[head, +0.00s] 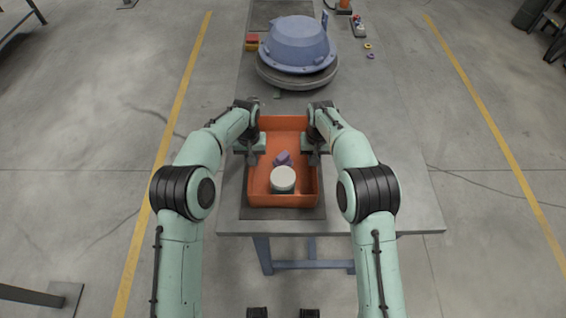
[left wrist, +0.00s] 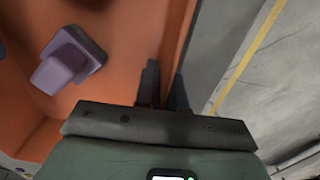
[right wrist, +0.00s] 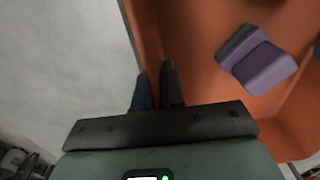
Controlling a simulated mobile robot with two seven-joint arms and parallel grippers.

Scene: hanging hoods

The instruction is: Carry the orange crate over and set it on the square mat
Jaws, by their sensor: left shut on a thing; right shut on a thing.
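The orange crate (head: 256,185) is at the near end of the grey table, between my two arms. It holds a pale round piece (head: 283,179) and a purple piece (head: 282,158). My left gripper (head: 253,157) is shut on the crate's left wall, which shows between its fingers in the left wrist view (left wrist: 163,88). My right gripper (head: 314,157) is shut on the right wall, also seen in the right wrist view (right wrist: 156,88). A dark mat (head: 283,214) shows below the crate's near edge; most of it is hidden. I cannot tell whether the crate touches it.
A big blue hood (head: 298,42) on a grey round base (head: 297,76) stands beyond the crate. Red and yellow blocks (head: 252,42) lie left of it, small rings (head: 369,50) right of it. The table (head: 405,200) is clear to the right.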

